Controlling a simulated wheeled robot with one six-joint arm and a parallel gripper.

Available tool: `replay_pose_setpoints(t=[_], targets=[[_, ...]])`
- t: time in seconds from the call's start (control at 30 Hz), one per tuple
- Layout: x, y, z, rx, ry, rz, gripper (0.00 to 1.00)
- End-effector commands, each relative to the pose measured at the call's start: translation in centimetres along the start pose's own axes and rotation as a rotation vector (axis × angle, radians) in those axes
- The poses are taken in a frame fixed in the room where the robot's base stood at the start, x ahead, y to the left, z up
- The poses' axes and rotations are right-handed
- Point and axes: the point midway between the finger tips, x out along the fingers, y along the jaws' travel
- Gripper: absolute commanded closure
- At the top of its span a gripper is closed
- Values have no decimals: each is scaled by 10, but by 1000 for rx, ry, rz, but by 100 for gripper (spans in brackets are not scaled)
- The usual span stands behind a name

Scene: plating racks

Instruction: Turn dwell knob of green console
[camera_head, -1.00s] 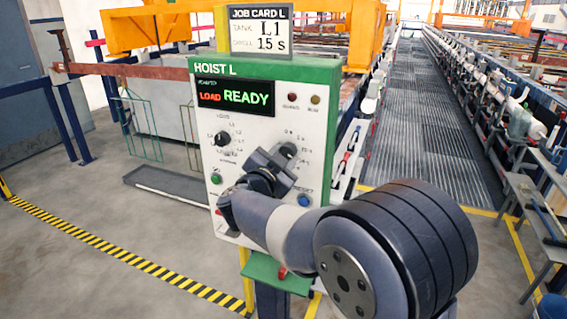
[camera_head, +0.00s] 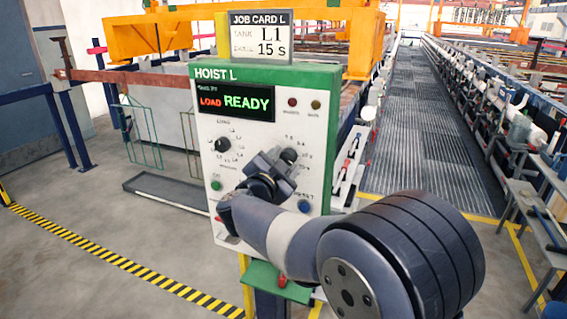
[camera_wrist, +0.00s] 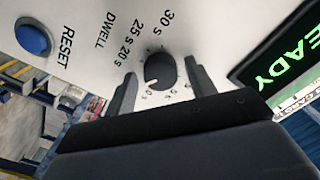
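The green-topped console (camera_head: 210,150), marked HOIST L, stands in the middle of the head view. Its black dwell knob (camera_head: 289,155) is on the right half of the white panel, partly behind my gripper (camera_head: 280,168). In the wrist view, the dwell knob (camera_wrist: 161,72) lies between the tips of my gripper (camera_wrist: 163,86). The fingers are open, one on each side, with gaps showing. The knob's white mark points to the lower left there, away from the readable 20 s, 25 s and 30 s labels. The job card (camera_head: 259,38) reads L1 and 15 s.
The display (camera_head: 235,102) reads LOAD READY. Another black knob (camera_head: 222,145) and a green button (camera_head: 216,185) are on the panel's left. The blue RESET button (camera_head: 304,206) is below the dwell knob. A grated walkway (camera_head: 430,130) runs at the right.

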Motion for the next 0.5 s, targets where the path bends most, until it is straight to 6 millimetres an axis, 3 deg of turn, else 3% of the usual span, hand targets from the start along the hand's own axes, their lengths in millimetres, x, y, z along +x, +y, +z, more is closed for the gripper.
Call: replay_pose_setpoints(t=[0.33, 0.5], targets=[[-2, 0, 0, 0, 1, -1, 42], [-24, 0, 1, 2, -2, -3, 42]])
